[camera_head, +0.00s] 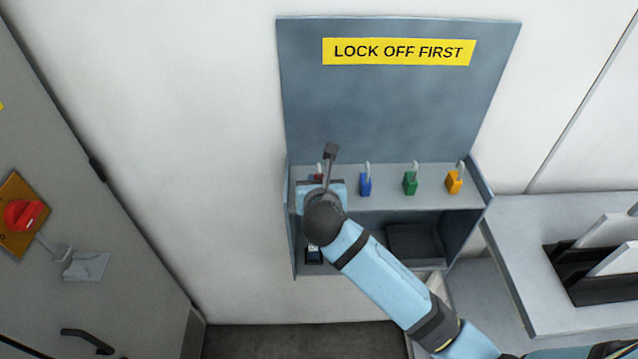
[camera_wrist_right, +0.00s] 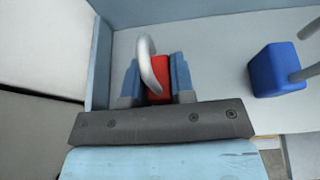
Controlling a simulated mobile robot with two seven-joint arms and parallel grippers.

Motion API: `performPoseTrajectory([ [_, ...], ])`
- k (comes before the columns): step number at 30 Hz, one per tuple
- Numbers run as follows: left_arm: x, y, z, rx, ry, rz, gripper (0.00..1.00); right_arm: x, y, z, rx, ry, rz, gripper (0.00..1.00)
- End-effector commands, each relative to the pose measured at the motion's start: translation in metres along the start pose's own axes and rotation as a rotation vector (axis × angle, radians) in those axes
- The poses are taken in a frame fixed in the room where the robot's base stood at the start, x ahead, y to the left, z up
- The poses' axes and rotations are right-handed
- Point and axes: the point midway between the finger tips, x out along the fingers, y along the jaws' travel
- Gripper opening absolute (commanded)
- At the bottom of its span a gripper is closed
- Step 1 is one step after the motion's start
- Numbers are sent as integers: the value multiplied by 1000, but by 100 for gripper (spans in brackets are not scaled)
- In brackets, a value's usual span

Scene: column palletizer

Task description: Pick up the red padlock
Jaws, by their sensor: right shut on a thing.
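The red padlock (camera_wrist_right: 159,85) shows in the right wrist view, upright with its pale shackle on top, between the two fingers of my right gripper (camera_wrist_right: 154,82). The gripper is shut on its body. In the head view my right gripper (camera_head: 322,188) is at the left end of the shelf (camera_head: 388,191) and hides most of the padlock; only a bit of red (camera_head: 319,177) and the shackle show. I cannot tell whether the padlock touches the shelf. My left gripper is not in view.
A blue padlock (camera_head: 365,184), a green padlock (camera_head: 410,183) and a yellow padlock (camera_head: 454,182) stand to the right on the shelf. The shelf's left side wall is close beside my right gripper. A black tray (camera_head: 415,241) lies below. A red rotary switch (camera_head: 22,214) is on the grey cabinet at left.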

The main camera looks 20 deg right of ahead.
Motion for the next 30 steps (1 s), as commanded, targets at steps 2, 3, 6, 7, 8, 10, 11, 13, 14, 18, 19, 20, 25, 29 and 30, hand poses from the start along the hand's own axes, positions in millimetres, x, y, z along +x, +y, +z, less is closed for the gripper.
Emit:
performPoseTrajectory([
  [2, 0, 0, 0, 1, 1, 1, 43, -1, 0, 3, 1, -2, 1, 0],
  [3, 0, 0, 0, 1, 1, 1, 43, -2, 0, 5, 1, -3, 1, 0],
  [6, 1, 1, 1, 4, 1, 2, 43, -5, 0, 13, 2, -4, 0, 0],
  [7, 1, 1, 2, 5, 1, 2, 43, -6, 0, 17, 2, -5, 0, 0],
  [8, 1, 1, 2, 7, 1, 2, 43, -8, 0, 22, 2, -6, 1, 0],
  [10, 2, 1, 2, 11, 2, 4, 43, -13, 0, 34, 3, -6, 2, 0],
  [11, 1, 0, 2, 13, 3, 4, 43, -16, 0, 40, 3, -7, 1, 0],
  [13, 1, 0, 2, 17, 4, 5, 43, -23, 0, 57, 4, -8, 2, 0],
  [14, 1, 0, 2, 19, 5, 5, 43, -26, 0, 66, 4, -9, 2, 0],
  [18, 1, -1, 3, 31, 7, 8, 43, -43, 0, 105, 3, -9, 3, 0],
  [19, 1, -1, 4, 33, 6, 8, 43, -46, 0, 113, 4, -9, 3, 0],
  [20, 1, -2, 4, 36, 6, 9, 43, -49, 0, 120, 3, -9, 2, 0],
  [25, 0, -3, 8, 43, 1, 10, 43, -64, 0, 156, 1, -6, 2, 0],
  [29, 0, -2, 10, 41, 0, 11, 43, -72, 0, 174, 1, -5, 1, 0],
  [30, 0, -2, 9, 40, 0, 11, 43, -73, 0, 177, 1, -3, 1, 0],
])
